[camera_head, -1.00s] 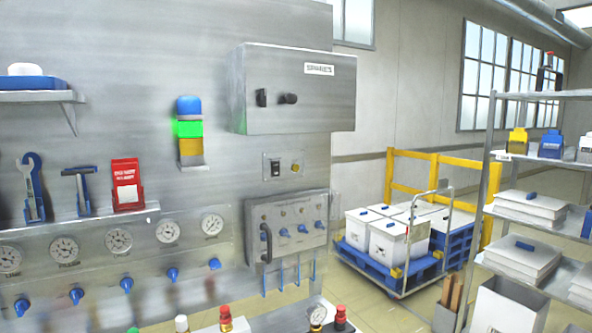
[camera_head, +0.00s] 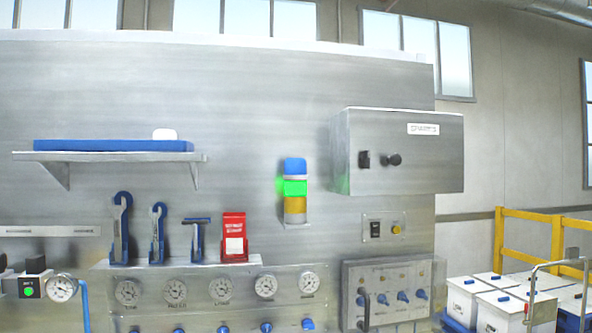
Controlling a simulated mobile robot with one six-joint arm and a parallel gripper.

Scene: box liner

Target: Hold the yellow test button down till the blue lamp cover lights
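A stack lamp (camera_head: 295,208) is fixed to the steel panel. Its blue cover (camera_head: 295,166) is on top and looks unlit. The green section (camera_head: 294,187) below it glows, and an amber section sits at the bottom. A small yellow button (camera_head: 396,229) sits on a little plate to the right of the lamp, beside a black rocker switch (camera_head: 375,229). Nothing touches the button. My gripper is not in view.
A grey control box (camera_head: 404,160) juts out above the button. A lower panel with blue knobs (camera_head: 388,290) sits beneath it. Tools and a red holder (camera_head: 233,236) stand on a ledge to the left. White bins (camera_head: 498,306) and a yellow rail (camera_head: 553,228) are at right.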

